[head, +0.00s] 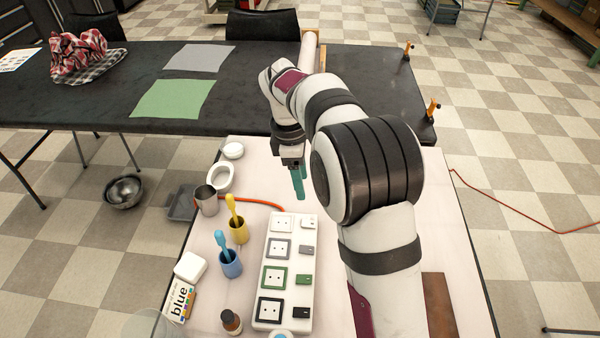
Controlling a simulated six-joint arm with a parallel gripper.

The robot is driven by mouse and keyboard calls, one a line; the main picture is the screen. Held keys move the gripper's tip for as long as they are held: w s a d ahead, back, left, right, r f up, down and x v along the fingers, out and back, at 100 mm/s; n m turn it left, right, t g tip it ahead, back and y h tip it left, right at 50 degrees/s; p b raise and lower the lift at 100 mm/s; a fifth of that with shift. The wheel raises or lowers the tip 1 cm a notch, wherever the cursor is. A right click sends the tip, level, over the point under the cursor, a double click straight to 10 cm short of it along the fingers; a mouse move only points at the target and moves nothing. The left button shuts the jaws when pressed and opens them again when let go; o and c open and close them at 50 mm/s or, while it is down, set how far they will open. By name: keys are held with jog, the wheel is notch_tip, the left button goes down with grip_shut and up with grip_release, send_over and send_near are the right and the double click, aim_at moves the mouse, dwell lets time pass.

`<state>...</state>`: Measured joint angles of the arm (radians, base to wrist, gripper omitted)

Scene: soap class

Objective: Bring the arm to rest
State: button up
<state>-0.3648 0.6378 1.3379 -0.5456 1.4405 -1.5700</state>
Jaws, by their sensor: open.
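My gripper (298,182) hangs from my white and grey arm over the far part of the pale table (335,290). Its teal fingers point down. I see no object between them, and the gap between them is hard to make out from here. The fingers are beyond the far end of the white socket board (292,250) and apart from it. My arm hides part of the table to the right.
A yellow cup (239,233), a blue cup (231,266), a metal cup (206,203) and a white ring-shaped dish (221,179) stand left of the board. A brown bottle (231,322) stands near the front. A black table (255,85) lies behind.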

jog(key=shift+a+r, duration=0.1)
jog(key=shift+r, duration=0.8)
jog(key=s+d+r+m+y, duration=0.1)
jog(key=s+d+r+m, duration=0.25)
jog(key=s+m, duration=0.2)
jog(key=s+d+r+m, duration=0.3)
jog(key=s+d+m, duration=0.1)
jog(key=s, duration=0.2)
jog(key=s+d+f+m+y, duration=0.1)
jog(key=s+f+m, duration=0.1)
jog(key=s+m, duration=0.5)
jog(key=s+d+f+m+y, duration=0.1)
jog(key=s+d+f+m, duration=0.1)
jog(key=s+m, duration=0.5)
jog(key=s, duration=0.5)
jog(key=shift+s, duration=0.4)
jog(key=shift+d+f, duration=0.1)
